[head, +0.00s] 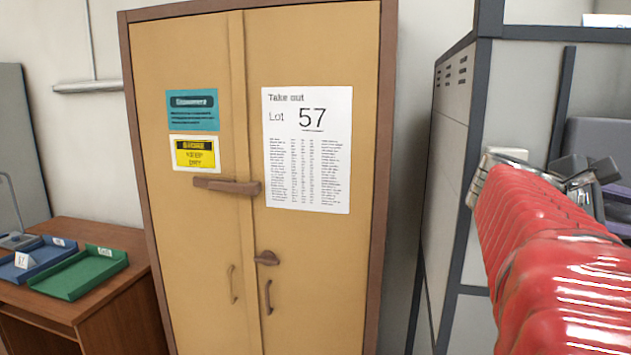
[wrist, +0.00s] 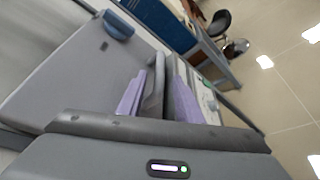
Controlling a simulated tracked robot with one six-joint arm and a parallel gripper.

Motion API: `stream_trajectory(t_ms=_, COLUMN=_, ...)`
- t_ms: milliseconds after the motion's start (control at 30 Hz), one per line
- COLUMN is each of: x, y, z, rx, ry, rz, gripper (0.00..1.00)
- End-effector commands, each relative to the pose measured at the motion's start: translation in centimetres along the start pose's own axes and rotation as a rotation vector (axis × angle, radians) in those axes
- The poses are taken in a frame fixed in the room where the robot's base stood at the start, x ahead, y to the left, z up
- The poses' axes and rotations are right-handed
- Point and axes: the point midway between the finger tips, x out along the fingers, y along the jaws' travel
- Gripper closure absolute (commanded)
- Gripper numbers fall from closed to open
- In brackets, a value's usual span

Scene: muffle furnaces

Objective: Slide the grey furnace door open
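A grey flat panel (wrist: 75,85) with a blue handle (wrist: 118,26) near its upper corner fills the left of the wrist view; it looks like the grey furnace door. In the head view a tall grey housing (head: 452,130) with vent slots and a dark frame stands at the right; its front is not clear from here. My gripper (wrist: 160,80) points towards the scene, with its lilac-sided fingers close together to the right of the panel and apart from the blue handle. I see nothing held. In the head view my red arm hides much of the gripper.
A tan cabinet (head: 205,265) with brown handles and posted signs stands in the middle. A brown desk (head: 100,300) with a green tray (head: 85,272) and a blue tray (head: 30,262) is at the left. In the wrist view, open floor (wrist: 275,95) lies at the right.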

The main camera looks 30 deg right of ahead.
Motion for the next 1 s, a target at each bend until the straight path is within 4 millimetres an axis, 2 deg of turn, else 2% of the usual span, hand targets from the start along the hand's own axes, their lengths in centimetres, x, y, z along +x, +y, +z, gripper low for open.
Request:
stream_trajectory(t_ms=300, x=4.2, y=-0.1, z=0.1, rx=0.000, ry=-0.003, rz=-0.003, gripper=0.68)
stream_trajectory(t_ms=433, x=5.4, y=0.0, z=0.1, rx=0.000, ry=-0.002, rz=-0.002, gripper=0.68)
stream_trajectory(t_ms=833, x=6.0, y=0.0, z=0.1, rx=0.000, ry=-0.001, rz=-0.001, gripper=0.68)
stream_trajectory(t_ms=1000, x=6.0, y=0.0, z=0.1, rx=0.000, ry=-0.001, rz=-0.001, gripper=0.79)
